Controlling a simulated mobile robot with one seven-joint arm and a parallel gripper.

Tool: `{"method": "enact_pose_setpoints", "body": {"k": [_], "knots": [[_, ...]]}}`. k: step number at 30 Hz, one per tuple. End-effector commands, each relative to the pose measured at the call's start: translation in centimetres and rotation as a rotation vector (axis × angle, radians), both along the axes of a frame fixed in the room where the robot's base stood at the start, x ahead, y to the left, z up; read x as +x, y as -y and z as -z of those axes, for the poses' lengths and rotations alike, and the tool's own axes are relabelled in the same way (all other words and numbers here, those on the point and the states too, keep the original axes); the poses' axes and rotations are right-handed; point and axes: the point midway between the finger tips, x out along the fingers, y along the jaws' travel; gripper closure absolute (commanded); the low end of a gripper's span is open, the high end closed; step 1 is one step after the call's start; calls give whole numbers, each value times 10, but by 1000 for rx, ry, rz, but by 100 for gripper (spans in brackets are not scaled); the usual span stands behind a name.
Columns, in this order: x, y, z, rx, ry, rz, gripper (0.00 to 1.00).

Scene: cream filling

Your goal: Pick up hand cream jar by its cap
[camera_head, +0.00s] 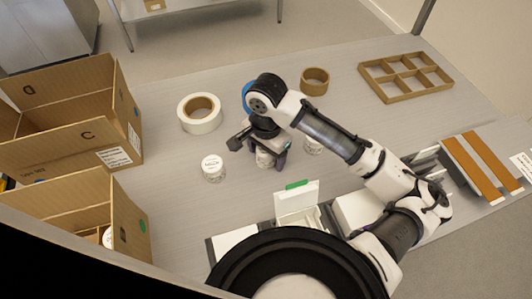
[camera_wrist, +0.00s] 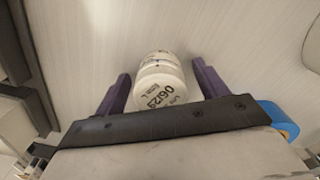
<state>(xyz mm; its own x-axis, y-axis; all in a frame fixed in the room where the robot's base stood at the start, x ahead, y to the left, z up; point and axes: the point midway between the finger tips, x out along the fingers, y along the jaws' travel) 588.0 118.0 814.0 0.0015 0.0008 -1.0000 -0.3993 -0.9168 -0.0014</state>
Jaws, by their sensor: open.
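A white jar (camera_head: 265,158) stands on the grey table under my gripper (camera_head: 266,152), partly hidden by it in the head view. In the wrist view the jar's round white cap (camera_wrist: 160,96), with dark printing on it, lies between the two purple fingers of my gripper (camera_wrist: 160,70). The fingers are spread, one on each side, with a visible gap to the jar. Two similar white jars stand nearby: one (camera_head: 213,168) to the left and one (camera_head: 313,146) to the right, partly behind my arm.
Open cardboard boxes (camera_head: 65,150) stand at the left. A white tape roll (camera_head: 186,116), a brown roll (camera_head: 314,87) and a partly hidden blue roll (camera_head: 246,91) lie behind the jars. A divided tray (camera_head: 388,96) is at the back right. A small white box (camera_head: 297,200) stands in front.

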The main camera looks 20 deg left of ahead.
Motion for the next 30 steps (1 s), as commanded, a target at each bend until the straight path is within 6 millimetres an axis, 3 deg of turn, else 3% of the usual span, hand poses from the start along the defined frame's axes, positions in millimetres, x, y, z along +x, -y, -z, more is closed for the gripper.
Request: {"method": "enact_pose_setpoints", "body": {"k": [2,13,23,30], "knots": [[0,0,0,0,0,0,29],[0,0,0,0,0,0,77],[0,0,-4,1,1,0,78],[0,-1,-31,0,2,-1,78]]}}
